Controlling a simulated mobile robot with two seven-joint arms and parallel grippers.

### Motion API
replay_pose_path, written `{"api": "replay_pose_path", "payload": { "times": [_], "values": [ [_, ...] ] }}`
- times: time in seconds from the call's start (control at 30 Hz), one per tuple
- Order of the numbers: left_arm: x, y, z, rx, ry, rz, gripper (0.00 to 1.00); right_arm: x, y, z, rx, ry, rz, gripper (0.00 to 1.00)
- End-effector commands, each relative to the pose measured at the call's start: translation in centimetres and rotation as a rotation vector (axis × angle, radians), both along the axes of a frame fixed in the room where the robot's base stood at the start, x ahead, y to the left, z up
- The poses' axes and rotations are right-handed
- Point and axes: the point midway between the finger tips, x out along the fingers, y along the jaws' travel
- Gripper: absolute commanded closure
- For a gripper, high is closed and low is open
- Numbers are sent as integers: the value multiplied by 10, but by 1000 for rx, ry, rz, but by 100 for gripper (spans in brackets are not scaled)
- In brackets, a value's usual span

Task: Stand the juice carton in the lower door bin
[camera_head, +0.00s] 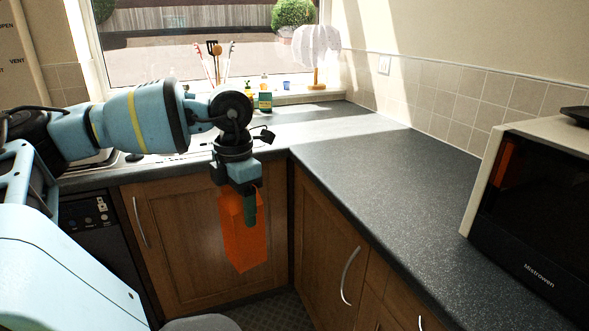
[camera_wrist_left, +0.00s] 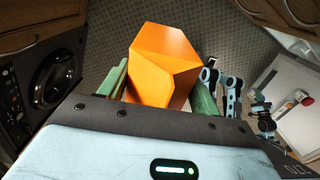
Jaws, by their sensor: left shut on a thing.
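The juice carton is a plain orange box (camera_head: 245,245) with a slanted top. My left gripper (camera_head: 241,208) is shut on its upper part and holds it upright, slightly tilted, in front of a wooden cupboard door. In the left wrist view the carton (camera_wrist_left: 162,62) sits between the two green fingers of the gripper (camera_wrist_left: 161,90), with the floor beyond it. I see no lower door bin in either view. Blue arm links show small at the right of the left wrist view; the right gripper cannot be made out clearly there.
A dark speckled worktop (camera_head: 380,170) runs along the window and right wall, above wooden cupboards (camera_head: 185,235) with metal handles. A microwave (camera_head: 535,215) stands at the right. A black front-loading appliance (camera_wrist_left: 52,75) is at the left. The worktop's middle is clear.

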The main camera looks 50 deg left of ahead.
Motion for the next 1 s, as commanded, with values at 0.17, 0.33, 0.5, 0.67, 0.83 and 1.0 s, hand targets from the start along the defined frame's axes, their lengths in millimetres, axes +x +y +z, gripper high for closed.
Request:
{"api": "replay_pose_path", "payload": {
  "times": [0.17, 0.33, 0.5, 0.67, 0.83, 1.0],
  "values": [
    [7, -20, -39, -6, -9, -400, 100, 3, 0, 1, -1, -5, 0, 100],
    [20, -50, -68, -3, -12, -806, 100, 7, 0, 1, 0, -13, 0, 100],
    [36, -87, -88, 1, -14, -1217, 100, 8, 0, 1, 0, -15, -1, 100],
    [51, -126, -99, 4, -12, -1605, 100, 7, 0, 1, 0, -14, -1, 100],
    [65, -169, -105, 6, -10, -2017, 100, 4, 0, 1, 0, -8, 0, 100],
    [76, -212, -106, 10, -8, -2425, 100, 0, 0, 0, 0, -1, 0, 100]
  ]
}}
